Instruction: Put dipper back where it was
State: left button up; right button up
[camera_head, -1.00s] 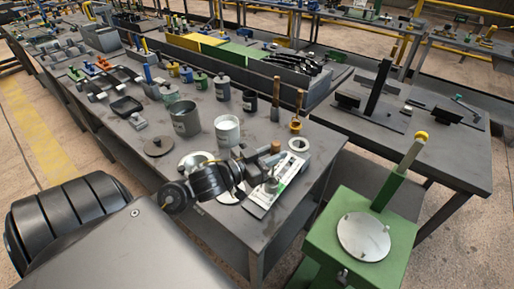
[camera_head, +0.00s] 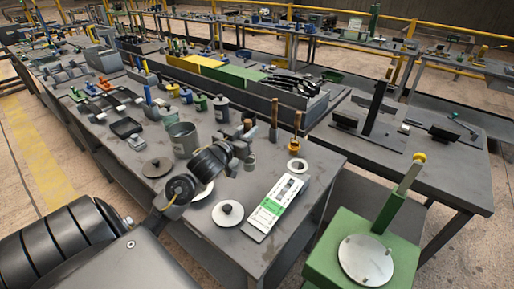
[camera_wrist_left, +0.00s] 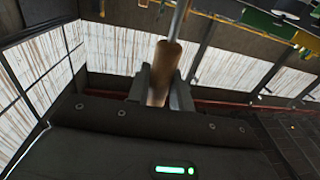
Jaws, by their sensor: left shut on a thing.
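My left gripper (camera_head: 245,141) is above the near half of the workbench. It is shut on the wooden handle of the dipper (camera_head: 247,126). In the left wrist view the brown handle (camera_wrist_left: 163,72) sits between the two fingers, with a thin metal shaft running from its far end. A small metal cup (camera_head: 250,163) shows just below the gripper and seems to be the dipper's lower end. Two other wooden-handled tools (camera_head: 274,112) stand just beyond the gripper. My right gripper is out of view.
A white-and-green panel (camera_head: 274,205) and a round pale lid (camera_head: 228,213) lie near the front edge. A white ring (camera_head: 297,166) lies behind the panel. A grey can (camera_head: 183,139) and a dark lid (camera_head: 157,167) stand left of my arm. A green stand (camera_head: 345,225) is at right.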

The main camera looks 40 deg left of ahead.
pick_arm(q)
jog(key=w+f, duration=0.5)
jog(key=shift+w+a+f, duration=0.15)
jog(key=shift+a+f, duration=0.25)
jog(key=shift+a, duration=0.05)
notch_tip(320, 180, down, 4)
jog(key=shift+w+r+p, duration=0.15)
jog(key=shift+r+p, duration=0.1)
jog(key=shift+p, duration=0.65)
jog(key=shift+f, duration=0.15)
jog(key=o, duration=0.9)
